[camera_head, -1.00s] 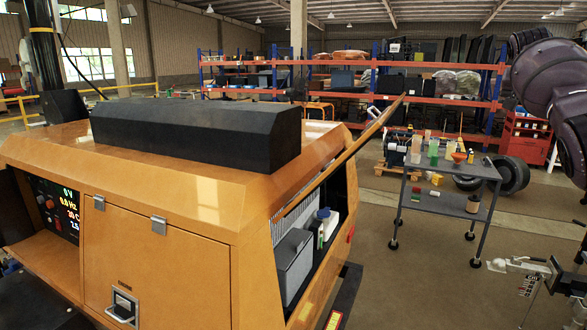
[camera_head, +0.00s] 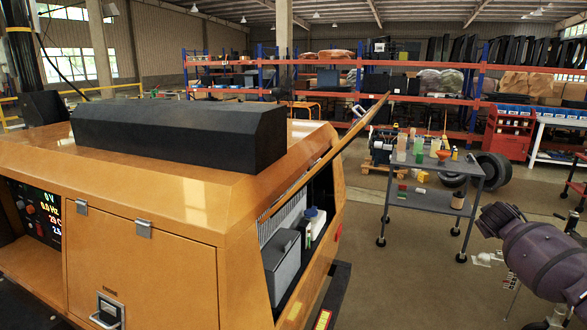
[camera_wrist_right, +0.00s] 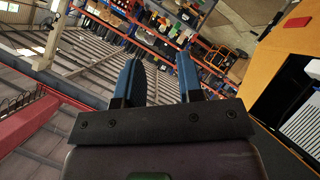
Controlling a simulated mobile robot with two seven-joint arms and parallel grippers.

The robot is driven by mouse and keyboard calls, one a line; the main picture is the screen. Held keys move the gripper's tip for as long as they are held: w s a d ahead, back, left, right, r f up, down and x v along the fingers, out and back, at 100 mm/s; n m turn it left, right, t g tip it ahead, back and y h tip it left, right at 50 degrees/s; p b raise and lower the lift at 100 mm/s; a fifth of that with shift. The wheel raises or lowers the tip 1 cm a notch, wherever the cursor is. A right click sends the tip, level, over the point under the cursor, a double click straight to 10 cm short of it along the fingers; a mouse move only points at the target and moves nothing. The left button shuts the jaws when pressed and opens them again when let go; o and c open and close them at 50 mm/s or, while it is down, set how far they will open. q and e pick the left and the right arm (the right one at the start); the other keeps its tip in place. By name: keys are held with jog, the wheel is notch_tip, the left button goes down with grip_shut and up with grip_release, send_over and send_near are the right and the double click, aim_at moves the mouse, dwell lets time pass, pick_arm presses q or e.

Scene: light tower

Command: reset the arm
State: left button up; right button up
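My right arm (camera_head: 545,250), dark purple, shows at the lower right of the head view, beside the trolley. My right gripper (camera_wrist_right: 159,80) shows in the right wrist view with its two blue fingers apart and nothing between them. The gripper end of this arm is not clear in the head view. My left gripper is in neither view. The orange light tower (camera_head: 150,190) fills the left of the head view, with its side flap raised. Its orange side also shows at the right of the right wrist view (camera_wrist_right: 283,60).
A grey trolley (camera_head: 435,162) with bottles and small items stands right of the tower. Tyres (camera_head: 492,170) and a red cabinet (camera_head: 508,133) stand behind it. Loaded shelves (camera_head: 340,92) line the back. Open floor (camera_head: 400,285) lies between the tower and my arm.

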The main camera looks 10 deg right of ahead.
jog(key=s+a+f+n+t+y, duration=0.1)
jog(key=s+a+f+n+y, duration=0.15)
jog(key=s+a+f, duration=0.45)
jog(key=s+a+f+n+t+y, duration=0.1)
jog(key=s+a+f+n+y, duration=0.2)
jog(key=s+f, duration=0.7)
jog(key=s+a+f+n+y, duration=0.2)
jog(key=s+a, duration=0.4)
jog(key=s, duration=0.3)
jog(key=s+a+f+n+y, duration=0.1)
jog(key=s+a+f+n, duration=0.2)
jog(key=s+a, duration=0.4)
jog(key=a+f+m, duration=0.3)
jog(key=a+m, duration=0.1)
jog(key=a, duration=0.6)
jog(key=a+f+m+t+b, duration=0.1)
jog(key=a+f+m, duration=0.2)
jog(key=a, duration=0.6)
jog(key=shift+a+f+m+t+y, duration=0.15)
jog(key=shift+a+m+t+y, duration=0.2)
jog(key=shift+m, duration=0.6)
jog(key=shift+s, duration=0.1)
